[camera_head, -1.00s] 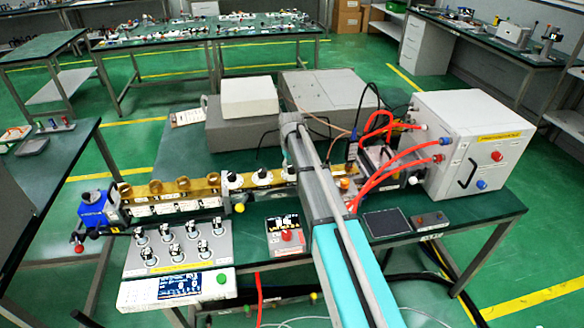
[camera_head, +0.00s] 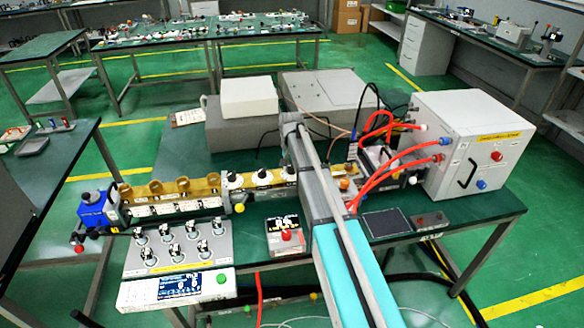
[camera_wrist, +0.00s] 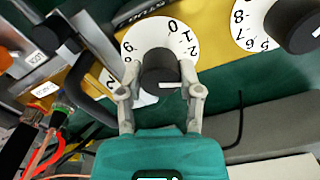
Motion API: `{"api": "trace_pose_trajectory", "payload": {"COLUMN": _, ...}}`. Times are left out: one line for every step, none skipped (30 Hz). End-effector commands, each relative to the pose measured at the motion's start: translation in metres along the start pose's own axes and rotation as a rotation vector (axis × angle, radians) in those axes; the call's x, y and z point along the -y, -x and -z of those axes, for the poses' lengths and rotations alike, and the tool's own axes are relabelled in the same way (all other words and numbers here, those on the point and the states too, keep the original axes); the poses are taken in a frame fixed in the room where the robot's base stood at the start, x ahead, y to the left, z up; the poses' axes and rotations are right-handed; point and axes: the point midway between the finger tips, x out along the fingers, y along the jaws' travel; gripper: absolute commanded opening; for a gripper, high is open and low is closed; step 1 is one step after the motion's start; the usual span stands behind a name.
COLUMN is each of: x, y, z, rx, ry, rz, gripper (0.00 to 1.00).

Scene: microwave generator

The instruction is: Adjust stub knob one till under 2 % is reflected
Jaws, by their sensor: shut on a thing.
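In the wrist view, a black stub knob (camera_wrist: 160,66) stands on a white numbered dial (camera_wrist: 139,38). My gripper (camera_wrist: 161,92) is shut on this knob, one finger on each side. A white mark shows on the knob; its exact reading on the dial is unclear. A second black knob (camera_wrist: 296,24) with its own dial (camera_wrist: 247,20) sits at upper right, apart from my fingers. In the head view, white dials with black knobs (camera_head: 262,177) stand in a row on the waveguide, and my arm hides the fingertips. A blue display (camera_head: 180,285) is lit, but its figures are too small to read.
Red hoses (camera_head: 398,160) run to the white generator box (camera_head: 470,140) at right. A dark cable (camera_wrist: 235,125) lies right of my gripper.

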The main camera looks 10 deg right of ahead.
Motion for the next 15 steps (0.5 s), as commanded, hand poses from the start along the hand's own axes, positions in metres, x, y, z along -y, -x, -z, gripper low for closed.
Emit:
{"api": "trace_pose_trajectory", "payload": {"x": -0.0001, "y": -0.0001, "z": 0.0001, "rx": 0.000, "ry": -0.001, "rz": 0.000, "gripper": 0.00}}
{"api": "trace_pose_trajectory", "payload": {"x": -0.0001, "y": -0.0001, "z": 0.0001, "rx": 0.000, "ry": -0.001, "rz": 0.000, "gripper": 0.00}}
{"api": "trace_pose_trajectory", "payload": {"x": -0.0001, "y": -0.0001, "z": 0.0001, "rx": -0.001, "ry": -0.001, "rz": 0.000, "gripper": 0.00}}
{"api": "trace_pose_trajectory", "payload": {"x": 0.0000, "y": -0.0001, "z": 0.0001, "rx": -0.001, "ry": -0.001, "rz": 0.000, "gripper": 0.00}}
{"api": "trace_pose_trajectory", "payload": {"x": 0.0000, "y": -0.0001, "z": 0.0001, "rx": -0.001, "ry": -0.001, "rz": 0.000, "gripper": 0.00}}
{"api": "trace_pose_trajectory", "payload": {"x": 0.0000, "y": -0.0001, "z": 0.0000, "rx": -0.001, "ry": 0.000, "rz": 0.000, "gripper": 0.00}}
{"api": "trace_pose_trajectory", "payload": {"x": 0.0000, "y": -0.0001, "z": 0.0000, "rx": -0.001, "ry": 0.000, "rz": 0.000, "gripper": 0.00}}
{"api": "trace_pose_trajectory", "payload": {"x": 0.0000, "y": -0.0001, "z": 0.0000, "rx": -0.001, "ry": 0.000, "rz": 0.000, "gripper": 0.00}}
{"api": "trace_pose_trajectory", "payload": {"x": 0.0000, "y": -0.0001, "z": 0.0000, "rx": -0.001, "ry": 0.000, "rz": 0.000, "gripper": 0.49}}
{"api": "trace_pose_trajectory", "payload": {"x": 0.0001, "y": -0.0001, "z": 0.0000, "rx": -0.001, "ry": 0.000, "rz": 0.000, "gripper": 0.54}}
{"api": "trace_pose_trajectory", "payload": {"x": 0.0001, "y": -0.0001, "z": 0.0000, "rx": -0.001, "ry": 0.000, "rz": 0.000, "gripper": 0.60}}
{"api": "trace_pose_trajectory", "payload": {"x": 0.0001, "y": -0.0001, "z": 0.0000, "rx": -0.001, "ry": 0.000, "rz": 0.000, "gripper": 0.67}}
{"api": "trace_pose_trajectory", "payload": {"x": 0.0001, "y": -0.0001, "z": 0.0000, "rx": -0.001, "ry": 0.000, "rz": 0.000, "gripper": 0.73}}
{"api": "trace_pose_trajectory", "payload": {"x": 0.0001, "y": -0.0001, "z": 0.0000, "rx": -0.001, "ry": 0.000, "rz": 0.000, "gripper": 0.78}}
{"api": "trace_pose_trajectory", "payload": {"x": 0.0002, "y": -0.0001, "z": 0.0000, "rx": 0.000, "ry": 0.001, "rz": 0.000, "gripper": 0.81}}
